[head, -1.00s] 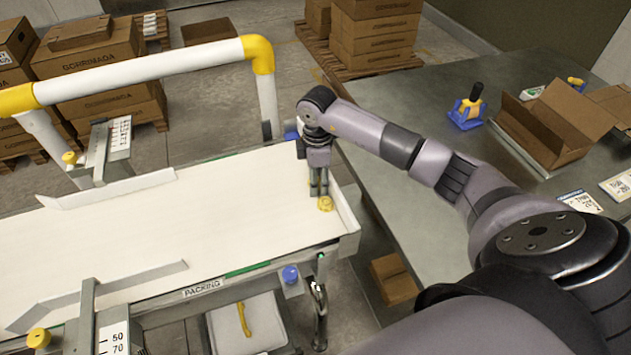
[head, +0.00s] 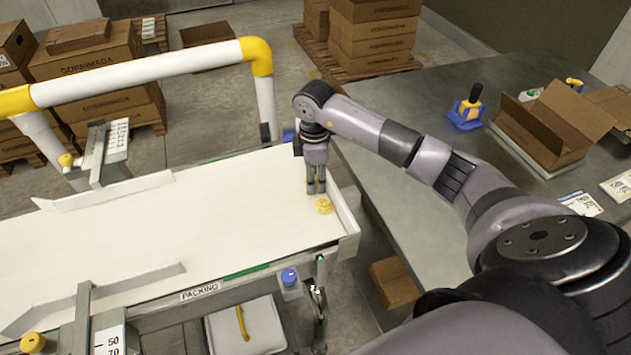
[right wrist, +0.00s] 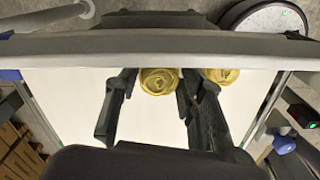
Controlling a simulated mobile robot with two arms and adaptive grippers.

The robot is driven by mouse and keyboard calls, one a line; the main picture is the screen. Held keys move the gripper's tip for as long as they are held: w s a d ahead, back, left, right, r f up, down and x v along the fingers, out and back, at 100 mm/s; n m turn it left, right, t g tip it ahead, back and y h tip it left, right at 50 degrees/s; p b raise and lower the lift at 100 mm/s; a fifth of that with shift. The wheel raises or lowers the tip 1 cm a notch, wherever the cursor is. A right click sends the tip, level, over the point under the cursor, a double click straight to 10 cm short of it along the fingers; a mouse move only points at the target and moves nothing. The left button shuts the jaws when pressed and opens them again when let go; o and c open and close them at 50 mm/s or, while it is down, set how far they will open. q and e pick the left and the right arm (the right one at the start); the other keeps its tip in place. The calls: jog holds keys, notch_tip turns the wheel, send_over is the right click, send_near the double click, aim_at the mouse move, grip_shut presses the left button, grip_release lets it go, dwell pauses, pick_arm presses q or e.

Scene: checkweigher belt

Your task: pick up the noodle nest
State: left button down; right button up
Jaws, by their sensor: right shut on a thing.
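My right gripper (head: 316,190) points straight down over the right end of the white belt (head: 200,207). In the right wrist view, the gripper (right wrist: 158,82) is shut on a round yellow noodle nest (right wrist: 159,81) between its fingertips. In the head view the fingers hide this nest, and I cannot tell how far it is above the belt. A second noodle nest (head: 324,206) lies on the belt just in front of the fingers. It also shows beside the right finger in the right wrist view (right wrist: 222,76). My left gripper is not in view.
A low wall (head: 347,212) closes the belt's right end. A white rail with yellow corners (head: 150,73) stands behind the belt. A grey table (head: 425,92) on the right holds an open carton (head: 548,130) and a blue tape dispenser (head: 467,112). Most of the belt is clear.

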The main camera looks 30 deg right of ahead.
notch_tip(320, 180, up, 6)
jog(key=shift+f+b, duration=0.2)
jog(key=shift+b, duration=0.55)
jog(key=w+a+b, duration=0.2)
jog(key=a, duration=0.7)
jog(key=w+a+b, duration=0.2)
jog(key=a, duration=0.8)
jog(key=shift+w, duration=0.3)
